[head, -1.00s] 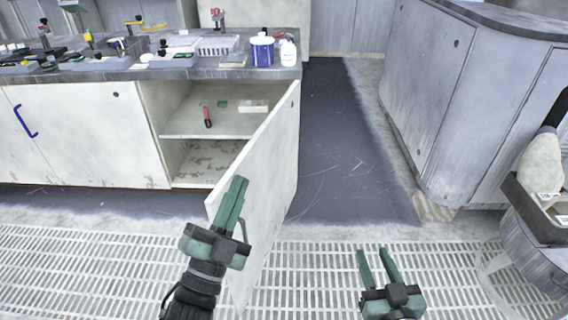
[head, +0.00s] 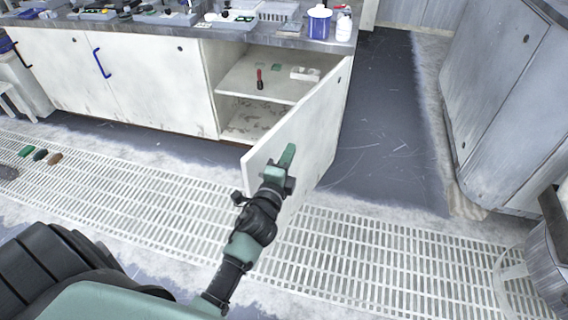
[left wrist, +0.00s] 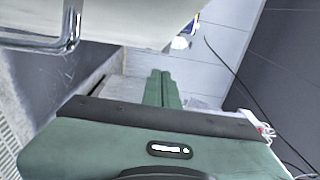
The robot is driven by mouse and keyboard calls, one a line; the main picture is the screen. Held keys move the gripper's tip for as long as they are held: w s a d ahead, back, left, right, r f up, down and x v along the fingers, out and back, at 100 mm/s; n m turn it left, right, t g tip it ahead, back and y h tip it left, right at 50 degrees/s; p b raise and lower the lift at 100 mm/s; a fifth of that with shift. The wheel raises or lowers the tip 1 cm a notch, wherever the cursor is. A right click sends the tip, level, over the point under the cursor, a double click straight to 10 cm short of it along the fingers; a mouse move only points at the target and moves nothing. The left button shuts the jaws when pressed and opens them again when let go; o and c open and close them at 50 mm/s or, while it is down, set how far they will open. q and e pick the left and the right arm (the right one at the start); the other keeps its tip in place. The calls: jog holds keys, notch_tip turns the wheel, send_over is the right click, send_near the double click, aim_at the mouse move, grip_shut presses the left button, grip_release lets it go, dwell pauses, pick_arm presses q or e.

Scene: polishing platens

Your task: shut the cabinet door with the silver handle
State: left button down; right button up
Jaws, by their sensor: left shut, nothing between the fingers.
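The cabinet door (head: 318,135) is a pale, worn panel standing open, hinged at the right end of the low cabinet. Its outer face is towards me. In the left wrist view, the door (left wrist: 130,22) fills the top and its silver handle (left wrist: 70,28) shows at upper left. In the head view, the handle is hidden behind my left arm. My left gripper (head: 288,152) is shut and empty, in front of the door's outer face near the free edge. Its green fingers also show in the left wrist view (left wrist: 161,78). Contact with the door cannot be told. My right gripper is out of view.
Inside the open cabinet (head: 262,78) a red-handled tool (head: 259,79) and a pale block (head: 305,74) lie on the shelf. A closed door with a blue handle (head: 101,63) is to the left. Grey cabinets (head: 500,100) stand at right. The dark floor (head: 385,130) between is clear.

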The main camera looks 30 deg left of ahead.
aim_at(279, 140)
pick_arm(q)
jog(key=shift+w+a, duration=0.8)
jog(key=shift+a, duration=0.35)
jog(key=shift+w+a, duration=0.75)
jog(key=shift+a, duration=0.35)
jog(key=shift+a, duration=0.1)
